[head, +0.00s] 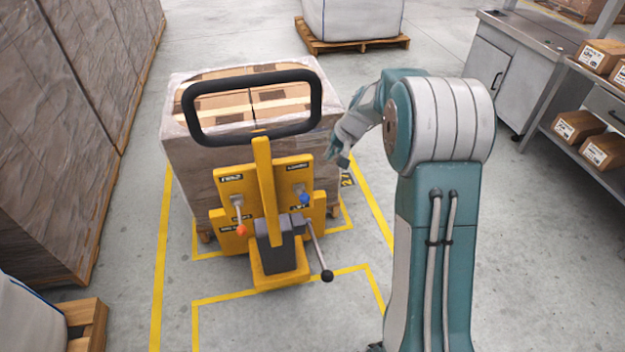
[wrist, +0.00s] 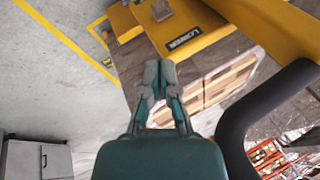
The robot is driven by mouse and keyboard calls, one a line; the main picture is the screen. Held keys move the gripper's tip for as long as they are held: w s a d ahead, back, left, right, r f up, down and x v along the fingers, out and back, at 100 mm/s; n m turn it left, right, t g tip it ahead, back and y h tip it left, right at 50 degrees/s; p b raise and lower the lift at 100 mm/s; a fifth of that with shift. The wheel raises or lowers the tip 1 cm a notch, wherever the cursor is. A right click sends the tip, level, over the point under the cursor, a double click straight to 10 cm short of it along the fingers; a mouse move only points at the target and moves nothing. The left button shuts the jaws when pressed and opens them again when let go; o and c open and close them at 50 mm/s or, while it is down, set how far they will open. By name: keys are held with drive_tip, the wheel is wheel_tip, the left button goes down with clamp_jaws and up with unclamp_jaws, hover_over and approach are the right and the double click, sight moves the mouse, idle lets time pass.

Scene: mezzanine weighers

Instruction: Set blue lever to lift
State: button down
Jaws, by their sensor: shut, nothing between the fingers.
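The blue lever (head: 304,198) is on the right half of the yellow panel (head: 318,180) of a pallet truck, in the head view. Its blue knob points down, beside the lower label; a dark label is above it. The label lettering is too small to read surely. My gripper (head: 341,160) is above and right of the lever, apart from it. In the wrist view my gripper (wrist: 160,68) is shut and empty, with its tips short of the yellow panel (wrist: 205,28). A grey lever mount shows at the top edge there; the blue knob is out of that view.
An orange-knobbed lever (head: 240,229) is on the panel's left, and a black-knobbed lever (head: 327,275) juts out low right. The black loop handle (head: 318,100) rises close to my arm. A wrapped load (head: 190,150) stands behind. Floor around the truck is clear.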

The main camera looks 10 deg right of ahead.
drive_tip(key=shift+a+f, duration=0.1)
drive_tip(key=shift+a, duration=0.1)
hover_over(303, 196)
drive_tip(key=w+d, duration=0.3)
drive_tip(key=d, duration=0.2)
wheel_tip(303, 196, down, 8)
drive_tip(key=a+f, duration=0.1)
drive_tip(key=s+f, duration=0.1)
drive_tip(key=a+f, duration=0.1)
drive_tip(key=f, duration=0.1)
drive_tip(key=shift+s+a, duration=0.3)
drive_tip(key=shift+a, duration=0.05)
drive_tip(key=shift+f, duration=0.1)
